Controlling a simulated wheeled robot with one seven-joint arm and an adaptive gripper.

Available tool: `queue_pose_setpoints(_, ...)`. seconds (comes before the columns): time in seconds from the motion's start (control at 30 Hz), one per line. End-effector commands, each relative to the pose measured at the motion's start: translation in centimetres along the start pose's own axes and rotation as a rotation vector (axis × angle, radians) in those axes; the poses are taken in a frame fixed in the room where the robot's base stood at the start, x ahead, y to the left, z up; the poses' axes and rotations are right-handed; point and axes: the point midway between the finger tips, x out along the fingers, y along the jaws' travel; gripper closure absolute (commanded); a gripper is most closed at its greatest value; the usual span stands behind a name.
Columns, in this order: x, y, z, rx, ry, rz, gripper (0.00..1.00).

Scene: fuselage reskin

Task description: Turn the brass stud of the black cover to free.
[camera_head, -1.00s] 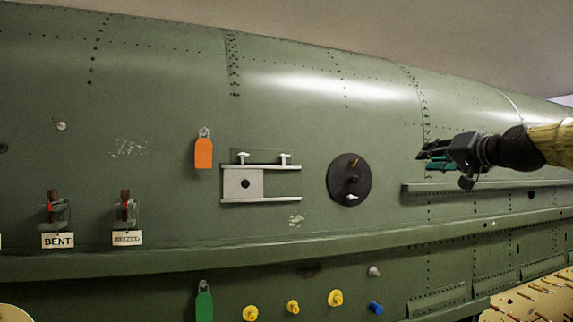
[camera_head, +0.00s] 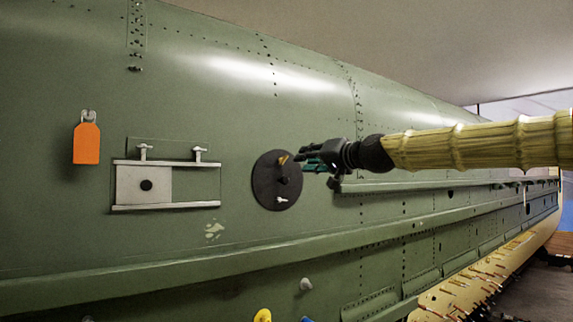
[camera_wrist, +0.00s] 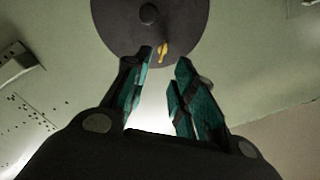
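The round black cover (camera_head: 264,188) is mounted on the green fuselage skin. Its brass stud (camera_head: 283,160) sits near the upper edge and is tilted. A dark centre knob (camera_head: 282,181) and a white stud (camera_head: 281,199) are below it. My gripper (camera_head: 304,157) is just right of the brass stud. In the wrist view, my gripper's teal-padded fingers (camera_wrist: 165,58) are apart with nothing between them. The brass stud (camera_wrist: 162,49) shows just past the fingertips, in line with the gap, on the black cover (camera_wrist: 195,25). I cannot tell the remaining distance.
A grey bracket with two T-shaped pins (camera_head: 145,187) is left of the cover. An orange tag (camera_head: 86,144) hangs further left. A long ledge (camera_head: 240,256) runs below, and a shorter rail (camera_head: 375,187) lies under my gripper. The skin around the cover is otherwise flat.

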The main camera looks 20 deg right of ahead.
Motion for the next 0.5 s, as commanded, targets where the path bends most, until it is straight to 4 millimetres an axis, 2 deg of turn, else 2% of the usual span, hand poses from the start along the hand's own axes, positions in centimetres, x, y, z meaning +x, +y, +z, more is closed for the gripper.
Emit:
queue_pose_setpoints(0.13,1.5,0.7,-0.1,0.000,0.005,0.006,0.74)
queue_pose_setpoints(0.2,2.2,0.4,-0.6,0.001,0.005,0.007,0.74)
queue_pose_setpoints(0.5,5.6,0.5,-0.6,0.002,0.004,0.008,0.74)
